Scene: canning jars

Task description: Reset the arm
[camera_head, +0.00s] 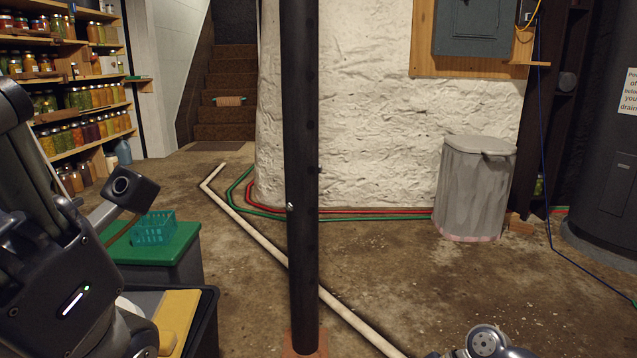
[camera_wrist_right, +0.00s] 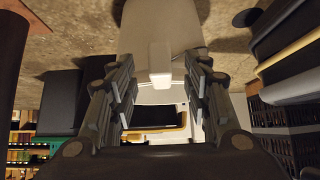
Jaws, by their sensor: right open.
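My right gripper (camera_wrist_right: 162,100) shows in the right wrist view with its two fingers spread apart. Nothing is held between them. A pale, rounded body with a small white block lies beyond the fingers; I cannot tell what it is. In the head view, part of my right arm shows at the bottom edge, right of the middle, and its gripper is out of that view. My left arm fills the left side of the head view. Its fingers do not show there.
A black post (camera_head: 300,180) stands in the middle. A pale pipe (camera_head: 300,275) crosses the floor. A teal basket (camera_head: 153,229) sits on a green-lidded bin (camera_head: 155,262) near my left arm. Jar shelves (camera_head: 75,112) stand at left, a grey trash can (camera_head: 472,190) at right.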

